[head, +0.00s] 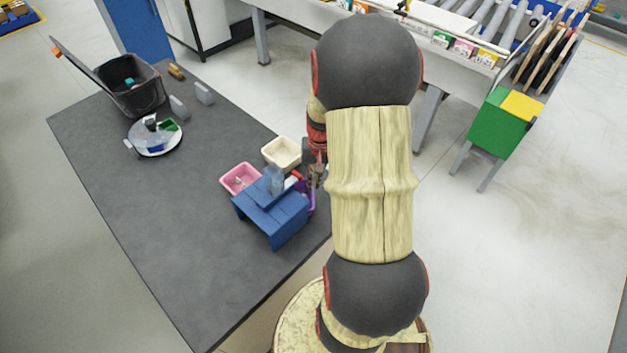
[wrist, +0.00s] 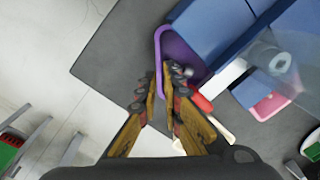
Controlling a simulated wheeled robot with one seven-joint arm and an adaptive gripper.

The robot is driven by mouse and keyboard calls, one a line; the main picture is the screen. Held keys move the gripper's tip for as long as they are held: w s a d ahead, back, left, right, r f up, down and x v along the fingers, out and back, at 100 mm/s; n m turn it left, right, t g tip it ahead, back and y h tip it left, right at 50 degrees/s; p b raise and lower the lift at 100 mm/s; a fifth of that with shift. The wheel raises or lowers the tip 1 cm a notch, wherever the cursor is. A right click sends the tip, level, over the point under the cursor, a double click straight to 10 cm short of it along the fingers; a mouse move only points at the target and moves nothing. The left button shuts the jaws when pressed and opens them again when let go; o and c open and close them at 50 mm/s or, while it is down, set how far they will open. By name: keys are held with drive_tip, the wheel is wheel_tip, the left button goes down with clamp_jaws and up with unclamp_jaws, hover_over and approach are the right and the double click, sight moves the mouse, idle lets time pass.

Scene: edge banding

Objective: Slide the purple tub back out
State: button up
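The purple tub (wrist: 181,50) is a small open container, partly under the blue stand (wrist: 212,30) in the wrist view. In the head view only a sliver of the purple tub (head: 311,203) shows, between the blue stand (head: 270,217) and my arm. My gripper (wrist: 159,72) has its two fingers close together, one on each side of the tub's near wall, and looks shut on that wall. In the head view my arm mostly hides the gripper. Part of the tub's inside is hidden by the stand and a finger.
A pink tub (head: 240,179) and a cream tub (head: 282,153) stand behind the blue stand. A clear container (head: 274,179) and a red-and-white item (head: 293,180) are close by. The dark table (head: 160,220) is bare to the left and front; its edge is near the purple tub.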

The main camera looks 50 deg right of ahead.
drive_tip(key=f, duration=0.2)
drive_tip(key=f+b, duration=0.1)
drive_tip(key=f, duration=0.4)
drive_tip(key=shift+w+a+f+b, duration=0.1)
drive_tip(key=shift+w+a+b, duration=0.1)
drive_tip(key=shift+w+b, duration=0.1)
clamp_jaws()
drive_tip(key=shift+d, duration=0.15)
